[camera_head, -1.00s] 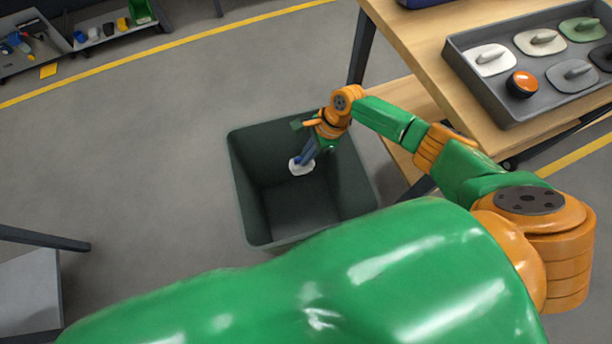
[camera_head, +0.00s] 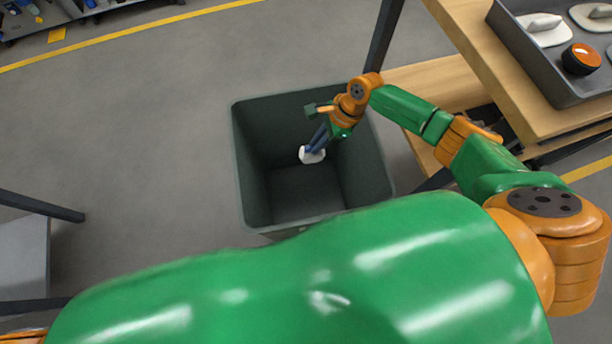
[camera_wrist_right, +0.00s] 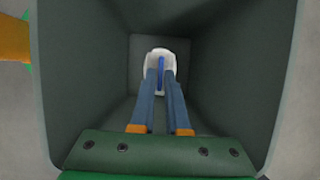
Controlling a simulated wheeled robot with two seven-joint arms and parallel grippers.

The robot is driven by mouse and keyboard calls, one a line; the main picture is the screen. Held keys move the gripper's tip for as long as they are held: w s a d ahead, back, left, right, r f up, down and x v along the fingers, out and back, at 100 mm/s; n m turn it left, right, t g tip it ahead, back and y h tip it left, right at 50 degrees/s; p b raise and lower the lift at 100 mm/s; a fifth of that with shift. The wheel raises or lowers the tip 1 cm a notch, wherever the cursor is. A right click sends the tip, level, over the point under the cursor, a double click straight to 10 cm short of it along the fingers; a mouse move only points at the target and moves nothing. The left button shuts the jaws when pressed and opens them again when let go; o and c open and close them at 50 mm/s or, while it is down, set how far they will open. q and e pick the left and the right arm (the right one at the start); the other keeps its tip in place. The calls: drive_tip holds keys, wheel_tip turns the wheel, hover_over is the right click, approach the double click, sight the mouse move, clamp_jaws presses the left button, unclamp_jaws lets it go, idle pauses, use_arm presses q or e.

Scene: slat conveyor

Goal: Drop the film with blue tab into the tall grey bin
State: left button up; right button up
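The film with blue tab is a small white piece (camera_head: 312,156) in the head view. In the right wrist view its blue tab (camera_wrist_right: 161,70) stands between my fingers. My right gripper (camera_head: 317,144) points down inside the mouth of the tall grey bin (camera_head: 250,165), which looks dark greenish grey. The right gripper (camera_wrist_right: 160,82) is shut on the tab, and the film hangs above the bin floor. The bin walls surround the gripper in the wrist view (camera_wrist_right: 75,70). My left gripper is out of view.
A wooden table (camera_head: 475,45) stands at right, with a grey tray (camera_head: 530,62) holding white pieces (camera_head: 541,28) and an orange-topped round object (camera_head: 581,58). A lower wooden shelf (camera_head: 430,85) is close to the bin's right side. Floor left of the bin is clear.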

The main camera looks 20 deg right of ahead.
drive_tip(key=o, duration=0.3)
drive_tip(key=p+v, duration=0.2)
drive_tip(key=v, duration=0.5)
drive_tip(key=shift+p, duration=0.4)
